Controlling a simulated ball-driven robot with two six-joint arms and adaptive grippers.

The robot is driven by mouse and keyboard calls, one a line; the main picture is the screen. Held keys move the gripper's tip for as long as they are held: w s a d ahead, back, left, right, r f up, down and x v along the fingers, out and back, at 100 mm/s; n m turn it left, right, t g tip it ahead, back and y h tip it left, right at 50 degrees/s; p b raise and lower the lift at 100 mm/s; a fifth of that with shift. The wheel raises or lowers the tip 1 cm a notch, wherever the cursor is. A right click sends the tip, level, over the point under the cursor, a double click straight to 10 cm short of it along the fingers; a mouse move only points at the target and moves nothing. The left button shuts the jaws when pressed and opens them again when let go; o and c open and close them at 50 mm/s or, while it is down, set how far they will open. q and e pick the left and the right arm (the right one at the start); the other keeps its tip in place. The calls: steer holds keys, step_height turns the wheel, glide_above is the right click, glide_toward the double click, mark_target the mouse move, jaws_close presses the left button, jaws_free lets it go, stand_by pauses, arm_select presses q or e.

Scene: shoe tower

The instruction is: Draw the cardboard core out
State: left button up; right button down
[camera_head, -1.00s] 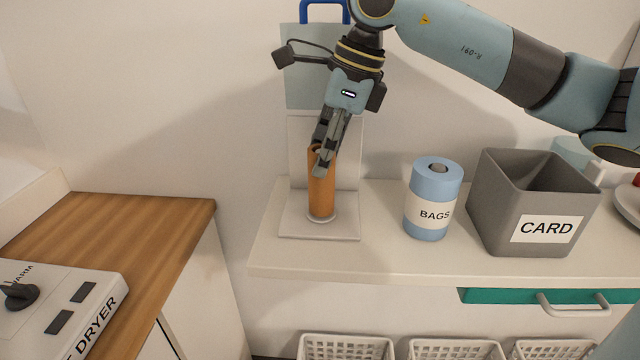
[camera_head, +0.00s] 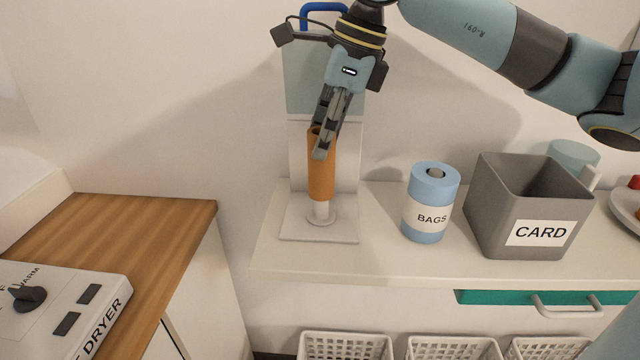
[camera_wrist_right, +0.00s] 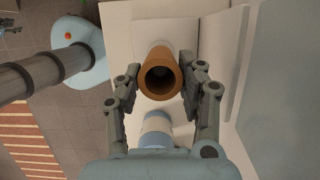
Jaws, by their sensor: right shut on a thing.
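The cardboard core (camera_head: 321,178) is an upright brown tube, raised so that its lower end is partly up a white peg (camera_head: 321,211) on a pale square base (camera_head: 335,230). My right gripper (camera_head: 322,143) is shut on the core's upper rim, pointing down from above. In the right wrist view the core (camera_wrist_right: 160,75) shows its open round mouth between the two fingers of the gripper (camera_wrist_right: 163,88). A grey open box labelled CARD (camera_head: 484,214) stands on the shelf to the right. My left gripper is not in view.
A blue roll labelled BAGS (camera_head: 430,219) stands between the peg and the CARD box. A plate (camera_head: 628,215) is at the far right. A wooden counter with a dryer panel (camera_head: 70,300) is at the left. White baskets (camera_head: 345,346) sit below the shelf.

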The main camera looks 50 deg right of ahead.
step_height(320, 180, up, 9)
steer(key=p, duration=0.4)
steer(key=shift+f, duration=0.2)
stand_by(0.7)
